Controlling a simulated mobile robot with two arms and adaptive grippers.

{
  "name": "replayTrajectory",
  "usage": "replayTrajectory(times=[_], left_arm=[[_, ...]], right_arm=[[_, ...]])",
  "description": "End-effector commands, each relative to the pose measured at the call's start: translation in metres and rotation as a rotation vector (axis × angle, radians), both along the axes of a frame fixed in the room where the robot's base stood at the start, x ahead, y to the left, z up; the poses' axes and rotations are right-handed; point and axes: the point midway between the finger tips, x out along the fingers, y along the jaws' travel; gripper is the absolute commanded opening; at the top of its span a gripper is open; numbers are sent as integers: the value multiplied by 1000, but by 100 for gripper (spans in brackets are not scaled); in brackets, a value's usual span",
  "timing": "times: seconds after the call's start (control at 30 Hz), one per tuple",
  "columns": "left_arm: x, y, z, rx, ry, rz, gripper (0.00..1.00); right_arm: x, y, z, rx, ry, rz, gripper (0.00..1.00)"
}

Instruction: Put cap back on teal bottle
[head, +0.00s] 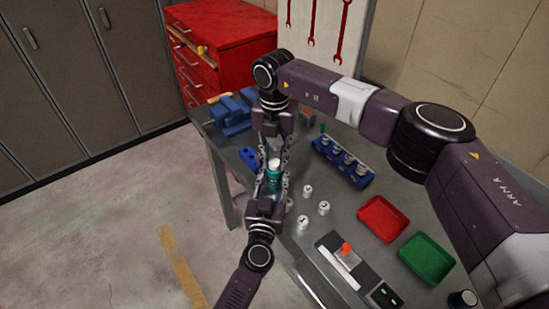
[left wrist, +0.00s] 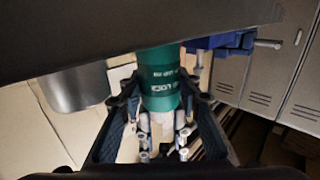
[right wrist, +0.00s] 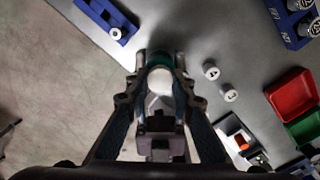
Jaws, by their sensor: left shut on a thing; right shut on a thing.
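The teal bottle (head: 274,178) is upright between the fingers of my left gripper (head: 270,186), near the table's left edge. Its printed side fills the middle of the left wrist view (left wrist: 162,85), and that gripper is shut on it. A white cap (head: 273,163) is at the bottle's top. In the right wrist view the cap (right wrist: 160,78) is a pale disc between the fingers of my right gripper (right wrist: 161,62), with teal right behind it. My right gripper is shut on the cap from above. I cannot tell whether the cap is fully seated.
Several white numbered pieces (head: 324,207) stand just right of the bottle. A blue rack (head: 343,161), a red tray (head: 382,218) and a green tray (head: 427,257) lie further right. A blue vise (head: 232,115) is at the back left. A red-topped switch box (head: 346,254) sits in front.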

Motion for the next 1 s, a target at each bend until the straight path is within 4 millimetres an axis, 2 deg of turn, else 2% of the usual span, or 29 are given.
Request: replayTrajectory(times=[0.1, 0.27, 0.3, 0.43, 0.77, 1.0], left_arm=[[0, -1, 0, 0, 1, -2, 0], [-1, -1, 0, 0, 1, -2, 0], [-1, -1, 0, 0, 1, -2, 0], [-1, -1, 0, 0, 1, -2, 0], [0, -1, 0, 0, 1, -1, 0], [0, 0, 0, 0, 1, -1, 0]], right_arm=[[1, 0, 1, 1, -3, -164, 0], [2, 0, 1, 1, -4, -174, 0], [2, 0, 1, 1, -4, -174, 25], [1, 0, 1, 1, -3, -172, 40], [1, 0, 3, 0, -2, -171, 40], [1, 0, 31, 1, -4, -171, 40]])
